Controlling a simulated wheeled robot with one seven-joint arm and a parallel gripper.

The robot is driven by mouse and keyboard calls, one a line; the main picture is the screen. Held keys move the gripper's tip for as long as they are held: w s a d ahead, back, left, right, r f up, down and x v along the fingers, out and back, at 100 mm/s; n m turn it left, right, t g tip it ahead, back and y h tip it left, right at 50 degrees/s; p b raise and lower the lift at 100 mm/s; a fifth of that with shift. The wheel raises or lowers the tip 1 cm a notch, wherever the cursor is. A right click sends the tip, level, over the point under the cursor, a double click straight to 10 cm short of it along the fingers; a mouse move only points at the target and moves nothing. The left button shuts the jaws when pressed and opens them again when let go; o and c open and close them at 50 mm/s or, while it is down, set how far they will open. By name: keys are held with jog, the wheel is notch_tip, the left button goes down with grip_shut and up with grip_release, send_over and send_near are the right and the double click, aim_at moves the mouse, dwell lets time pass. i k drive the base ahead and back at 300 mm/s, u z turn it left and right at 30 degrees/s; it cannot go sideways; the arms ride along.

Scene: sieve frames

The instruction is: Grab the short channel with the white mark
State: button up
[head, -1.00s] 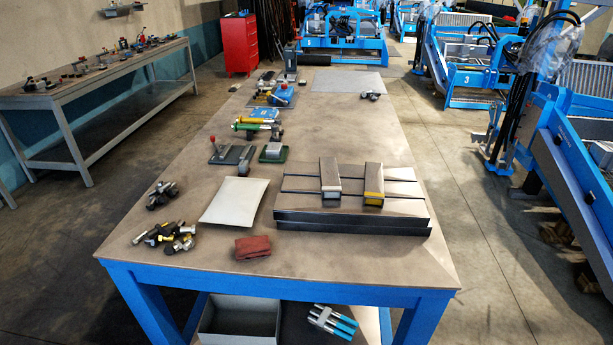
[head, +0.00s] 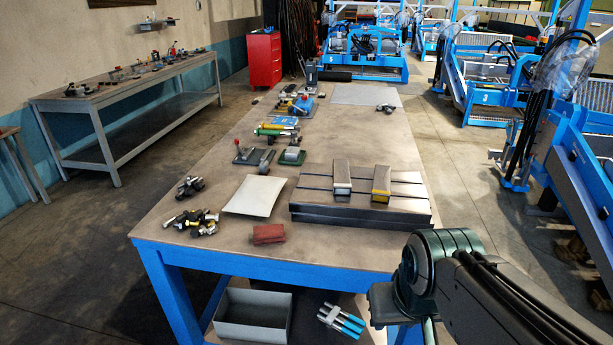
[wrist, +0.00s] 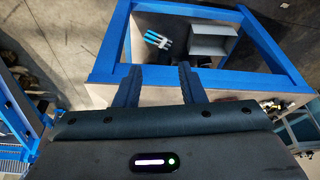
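The short channel with the white mark (head: 342,173) lies on a dark slotted plate (head: 310,213) on the table, with its white-marked end facing me. A similar channel with a yellow mark (head: 381,179) lies to its right, with a gap between them. My gripper (wrist: 156,80) shows in the wrist view with its two fingers apart and nothing between them. It points down by the table's near blue frame, away from both channels. Neither channel shows in the wrist view. In the head view my arm covers the lower right, and the fingers cannot be made out.
A pale sheet (head: 254,196), a red block (head: 268,234) and loose fittings (head: 192,222) lie left of the plate. Green-based fixtures (head: 291,157) stand behind it. Below the tabletop are a grey bin (head: 253,318) and a blue-handled tool (head: 341,320).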

aim_at(342, 181)
jog(key=i, duration=1)
